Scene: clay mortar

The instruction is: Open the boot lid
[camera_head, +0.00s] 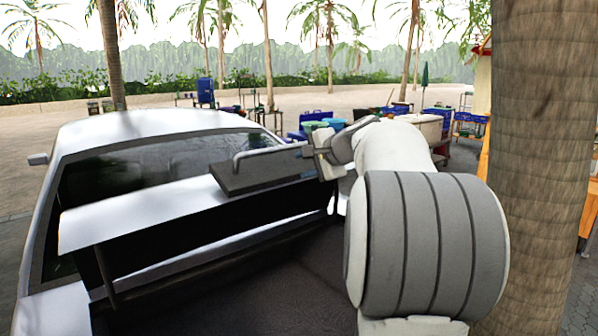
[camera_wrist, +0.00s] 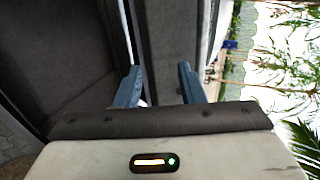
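The boot lid (camera_head: 150,207) of a white car is raised, with its white panel tilted up and a dark gap beneath it. A grey panel with a bar-like handle (camera_head: 262,166) shows on the lid's side towards my gripper. My gripper (camera_head: 322,160) is at the right end of this grey panel. In the wrist view its two blue fingers (camera_wrist: 159,86) stand apart, with a grey strip of the lid (camera_wrist: 170,40) between them. A bright gap shows beside the left finger. Contact at the right finger is unclear. My arm hides part of the car's right side.
The dark boot floor (camera_head: 290,290) lies exposed below the lid. A thick palm trunk (camera_head: 540,150) stands close on the right, beside my arm.

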